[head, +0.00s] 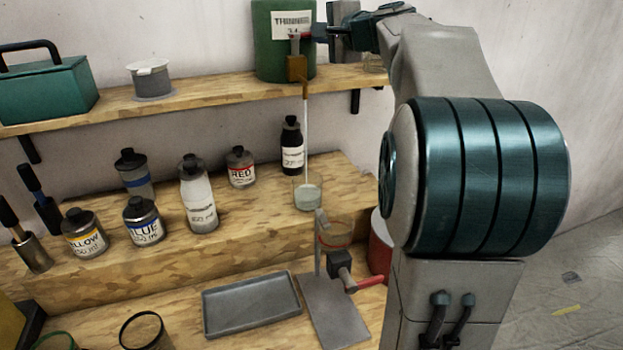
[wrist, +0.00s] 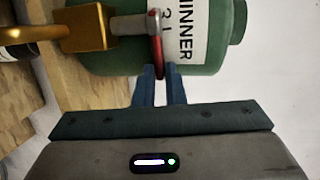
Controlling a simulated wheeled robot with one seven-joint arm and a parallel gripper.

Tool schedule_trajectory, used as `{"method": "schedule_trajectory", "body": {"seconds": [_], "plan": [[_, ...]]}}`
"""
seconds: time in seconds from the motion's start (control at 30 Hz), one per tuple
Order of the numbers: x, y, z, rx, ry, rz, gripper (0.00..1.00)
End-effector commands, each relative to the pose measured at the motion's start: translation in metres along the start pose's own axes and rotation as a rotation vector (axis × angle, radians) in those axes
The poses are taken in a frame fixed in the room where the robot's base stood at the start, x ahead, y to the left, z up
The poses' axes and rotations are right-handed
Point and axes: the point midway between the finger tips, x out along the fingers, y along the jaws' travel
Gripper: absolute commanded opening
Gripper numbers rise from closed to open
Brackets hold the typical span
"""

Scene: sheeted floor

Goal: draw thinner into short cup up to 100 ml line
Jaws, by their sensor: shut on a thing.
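The green thinner drum (head: 268,55) stands on the upper shelf, with a brass tap (head: 296,68) on its front. In the wrist view the tap (wrist: 88,27) has a red lever (wrist: 156,42). My gripper (wrist: 158,75) is shut on that lever; in the head view my gripper (head: 303,36) is at the drum's label. A thin pale stream (head: 306,130) runs from the spout down into the short clear cup (head: 307,197) on the lower shelf. The cup holds pale liquid; its marked lines are too small to read.
Red (head: 241,168), blue (head: 143,222) and yellow (head: 84,235) paint bottles, a white bottle (head: 199,200) and a black bottle (head: 292,150) stand left of the cup. A grey tray (head: 250,303) and a stand with a clamp (head: 340,262) are in front.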

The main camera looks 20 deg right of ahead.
Motion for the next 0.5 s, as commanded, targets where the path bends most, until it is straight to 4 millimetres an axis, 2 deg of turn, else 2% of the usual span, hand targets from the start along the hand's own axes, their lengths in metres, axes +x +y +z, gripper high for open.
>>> {"method": "schedule_trajectory", "body": {"seconds": [0.03, 0.1, 0.5], "plan": [[0.0007, -0.0028, 0.0099, 0.001, -0.005, -0.006, 0.00], [-0.0008, -0.0016, 0.0116, 0.006, 0.028, -0.005, 0.00], [-0.0032, 0.0005, 0.0110, 0.017, 0.095, 0.000, 0.00]]}}
